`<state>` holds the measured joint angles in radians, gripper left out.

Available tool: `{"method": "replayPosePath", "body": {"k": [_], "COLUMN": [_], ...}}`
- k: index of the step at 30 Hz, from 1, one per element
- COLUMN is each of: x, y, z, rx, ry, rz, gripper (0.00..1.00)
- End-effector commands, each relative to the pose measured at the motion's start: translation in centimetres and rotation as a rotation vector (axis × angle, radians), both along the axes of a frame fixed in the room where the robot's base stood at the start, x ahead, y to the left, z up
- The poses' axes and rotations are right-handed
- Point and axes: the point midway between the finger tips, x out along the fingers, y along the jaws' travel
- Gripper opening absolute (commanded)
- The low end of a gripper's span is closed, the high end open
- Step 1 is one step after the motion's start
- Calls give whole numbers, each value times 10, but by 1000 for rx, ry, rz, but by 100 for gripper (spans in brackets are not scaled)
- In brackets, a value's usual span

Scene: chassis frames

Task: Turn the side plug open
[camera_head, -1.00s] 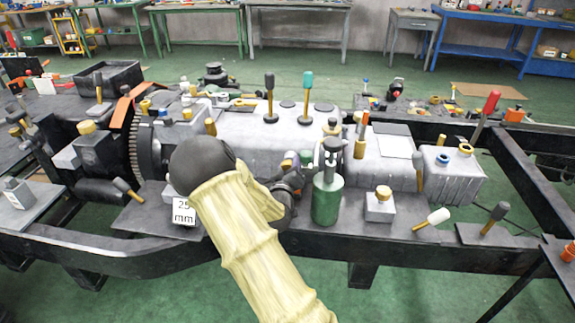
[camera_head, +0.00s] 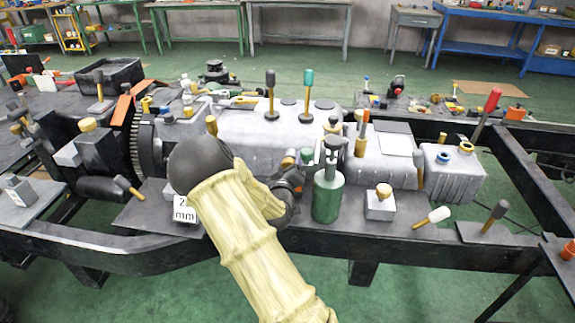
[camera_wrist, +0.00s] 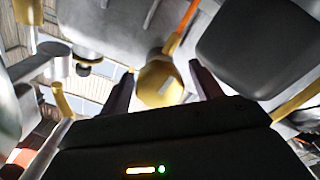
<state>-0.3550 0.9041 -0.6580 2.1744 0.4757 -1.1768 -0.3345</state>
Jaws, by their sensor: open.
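The side plug appears to be the brass, rounded plug (camera_wrist: 158,84) with a pale mark on its face, on the grey casing in the wrist view. My gripper (camera_wrist: 161,72) is open, with one dark finger on each side of the plug. Gaps show between the plug and both fingers, and I cannot tell whether either touches it. In the head view my gripper (camera_head: 290,178) is at the near side of the grey casing (camera_head: 250,130), partly hidden by my forearm. The plug cannot be made out there.
A green cylinder (camera_head: 328,200) with a grey top stands just right of my gripper. A small grey block with a brass knob (camera_head: 380,207) is further right. A black frame rail (camera_head: 430,253) runs along the front. A dark rounded block (camera_wrist: 262,45) is close right of the fingers.

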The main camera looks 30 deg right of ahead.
Motion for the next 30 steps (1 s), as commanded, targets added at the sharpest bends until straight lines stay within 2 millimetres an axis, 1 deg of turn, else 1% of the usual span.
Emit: {"method": "replayPosePath", "body": {"k": [4, 8, 14, 24, 26, 30], "x": [-2, -12, -41, -98, -101, -109], "y": [3, 11, 31, 68, 69, 75], "z": [0, 0, -1, -1, 4, 4], "rx": [1, 1, 1, 0, -1, -1], "ry": [1, 0, 3, 4, 5, 6], "rz": [2, 3, 4, 4, 1, 0], "gripper": [64, 64, 64, 64, 64, 64]}}
